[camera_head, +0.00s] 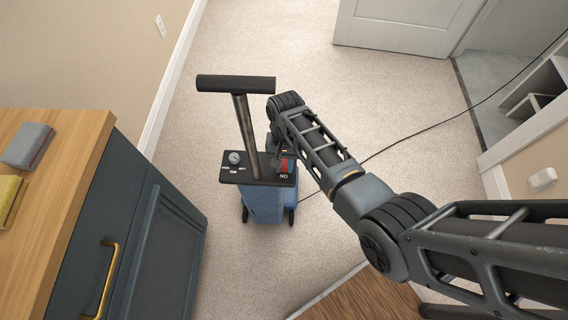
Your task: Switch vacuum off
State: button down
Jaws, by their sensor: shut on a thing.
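The upright vacuum (265,204) stands on the carpet in the head view, with a blue body, a black top panel and a tall dark handle (236,84). The panel has a round dial (234,157) on its left and a red switch (285,166) on its right, with small white lettering below it. My gripper (281,158) is at the panel's right side, beside the red switch, shut on a part of the vacuum there. My wrist and the handle's post partly hide the fingertips, so the exact contact is unclear.
A dark cabinet (155,240) with a wooden top stands at the left, with folded grey (27,146) and yellow (10,197) cloths. A black cord (425,130) runs over the carpet to the right. A white door (400,25) is at the back. Carpet behind the vacuum is clear.

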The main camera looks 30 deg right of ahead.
aim_at(285, 160)
jog(key=shift+w+d+g+y, duration=0.1)
jog(key=shift+g+y, duration=0.2)
jog(key=shift+g, duration=0.1)
jog(key=c, duration=1)
grip_release()
jog(key=shift+o, duration=0.2)
jog(key=v, duration=0.7)
jog(key=shift+w+r, duration=0.1)
jog(key=shift+r, duration=0.3)
jog(key=shift+f, duration=0.1)
